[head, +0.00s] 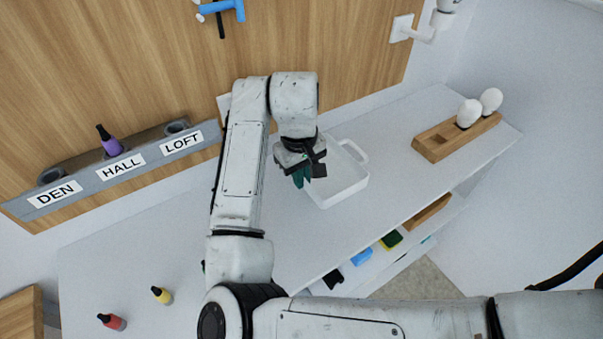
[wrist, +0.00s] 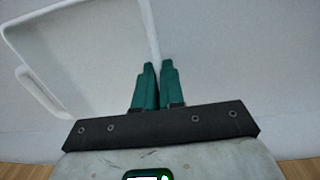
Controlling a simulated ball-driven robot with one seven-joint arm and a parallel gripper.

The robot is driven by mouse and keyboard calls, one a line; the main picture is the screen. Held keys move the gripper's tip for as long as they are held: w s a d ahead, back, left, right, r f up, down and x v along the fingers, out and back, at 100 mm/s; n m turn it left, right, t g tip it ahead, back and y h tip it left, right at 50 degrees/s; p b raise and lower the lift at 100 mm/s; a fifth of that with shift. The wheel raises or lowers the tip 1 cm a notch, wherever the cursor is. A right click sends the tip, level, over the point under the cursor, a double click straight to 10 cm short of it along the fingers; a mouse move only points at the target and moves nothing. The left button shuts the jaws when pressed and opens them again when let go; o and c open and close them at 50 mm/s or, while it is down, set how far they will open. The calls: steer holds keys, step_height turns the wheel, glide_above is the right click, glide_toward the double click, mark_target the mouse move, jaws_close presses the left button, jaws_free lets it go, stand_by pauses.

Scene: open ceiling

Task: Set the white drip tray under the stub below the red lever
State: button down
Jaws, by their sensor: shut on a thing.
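The white drip tray (head: 350,186) is a shallow rectangular tray with a loop handle, at the counter's middle in the head view. It also shows at the left of the wrist view (wrist: 75,62). My gripper (head: 301,178) is at the tray's left side, its teal fingers (wrist: 158,72) shut on the tray's wall. I cannot tell whether the tray touches the counter. A blue fitting (head: 222,8) on the wood panel and a white pipe stub (head: 418,35) to its right show at the top. No red lever is visible.
A wooden block (head: 433,148) with two white egg shapes sits right. Small items lie on a lower shelf.

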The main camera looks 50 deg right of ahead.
steer(key=shift+f, duration=0.2)
steer(key=c, duration=1.2)
jaws_free()
steer(key=shift+o, duration=0.2)
steer(key=shift+r, duration=0.15)
step_height(320, 180, up, 11)
steer(key=p, duration=1)
steer(key=shift+a+f, duration=0.2)
